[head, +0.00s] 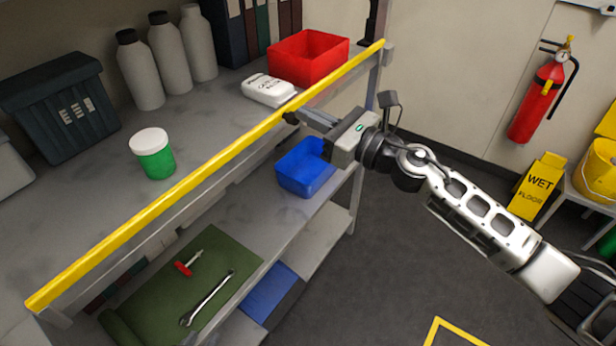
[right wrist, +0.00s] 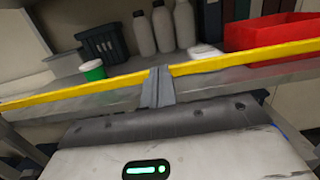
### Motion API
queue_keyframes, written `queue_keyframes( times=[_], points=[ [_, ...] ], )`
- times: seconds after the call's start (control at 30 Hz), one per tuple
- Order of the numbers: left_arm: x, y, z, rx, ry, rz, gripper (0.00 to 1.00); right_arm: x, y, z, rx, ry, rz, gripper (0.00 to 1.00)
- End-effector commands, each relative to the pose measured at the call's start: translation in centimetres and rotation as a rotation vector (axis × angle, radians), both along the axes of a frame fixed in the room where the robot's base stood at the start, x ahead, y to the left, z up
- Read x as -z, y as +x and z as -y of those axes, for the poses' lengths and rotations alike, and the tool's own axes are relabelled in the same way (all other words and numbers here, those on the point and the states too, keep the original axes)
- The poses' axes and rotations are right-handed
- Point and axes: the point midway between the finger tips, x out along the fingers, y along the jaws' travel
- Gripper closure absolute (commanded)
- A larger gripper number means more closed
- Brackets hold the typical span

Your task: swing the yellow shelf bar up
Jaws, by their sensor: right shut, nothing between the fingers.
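The yellow shelf bar (head: 160,207) runs as a long straight bar along the front edge of the upper shelf, from the near left to the post at the far right. It also crosses the right wrist view (right wrist: 240,58). My right gripper (head: 291,117) is shut and empty, with its fingertips at the front side of the bar, right of its middle. In the right wrist view the closed fingers (right wrist: 157,86) overlap the bar's line. Whether they touch it I cannot tell. My left gripper is out of view.
The upper shelf (head: 95,205) holds a green jar (head: 154,155), a white container (head: 268,90), a red bin (head: 308,58), grey bottles (head: 140,70) and a dark crate (head: 60,105). Below are a blue bin (head: 303,168) and a green mat (head: 215,255) with tools.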

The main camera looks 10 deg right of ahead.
Motion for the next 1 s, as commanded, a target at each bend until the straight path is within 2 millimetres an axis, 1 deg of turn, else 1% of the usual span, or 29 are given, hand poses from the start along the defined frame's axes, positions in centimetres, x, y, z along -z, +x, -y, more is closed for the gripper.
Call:
queue_keyframes(
  times=[0.33,0.73,0.87,1.0],
  points=[
    [-0.2,0.2,0.0,-0.002,-0.001,0.004,0.71,-0.6,0.4,-0.4,0.001,0.006,0.003,1.0],
    [-0.2,0.1,-0.1,-0.003,-0.001,0.002,0.71,-0.9,0.3,-0.5,0.0,0.012,0.008,1.0],
    [0.2,-0.1,0.0,-0.003,-0.001,-0.001,0.71,-0.7,-0.2,0.1,-0.005,0.01,0.007,1.0],
    [0.8,-0.1,-0.1,-0.001,-0.001,0.0,0.71,0.0,-1.4,1.4,-0.018,0.001,0.001,1.0]
  ],
)
